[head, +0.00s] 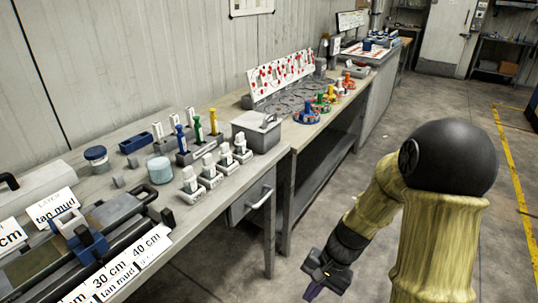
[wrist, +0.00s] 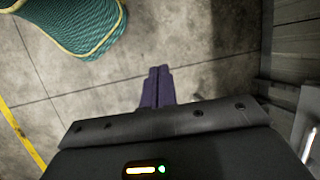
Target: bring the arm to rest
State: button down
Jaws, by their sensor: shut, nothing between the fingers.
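My gripper (head: 314,291) hangs low at the end of my arm, over the floor, in front of the bench in the head view. In the wrist view my gripper (wrist: 157,74) points at bare concrete floor. Its two dark purple fingers are together, with nothing between them. My arm, in a yellowish sleeve with a black rounded joint, fills the right of the head view and bends down to the gripper.
A long workbench (head: 210,222) runs along the wall at left, holding core liners, labels, small tools and boxes. A drawer with a handle (head: 262,198) faces my arm. The concrete floor (head: 420,110) at right is clear, with a yellow line (head: 515,180). A green ribbed object (wrist: 80,20) shows in the wrist view.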

jog(key=s+d+r+n+t+h+p, duration=0.1)
jog(key=d+r+n+t+h+p, duration=0.1)
jog(key=r+p, duration=0.8)
jog(key=s+d+r+n+t+h+p, duration=0.1)
jog(key=d+r+n+t+h+p, duration=0.1)
jog(key=r+p, duration=0.8)
notch_tip(320, 180, up, 9)
jog(key=shift+s+d+f+n+p, duration=0.1)
jog(key=shift+s+d+n+p, duration=0.3)
jog(key=shift+n, duration=0.5)
jog(key=shift+w, duration=0.15)
jog(key=shift+a, duration=0.1)
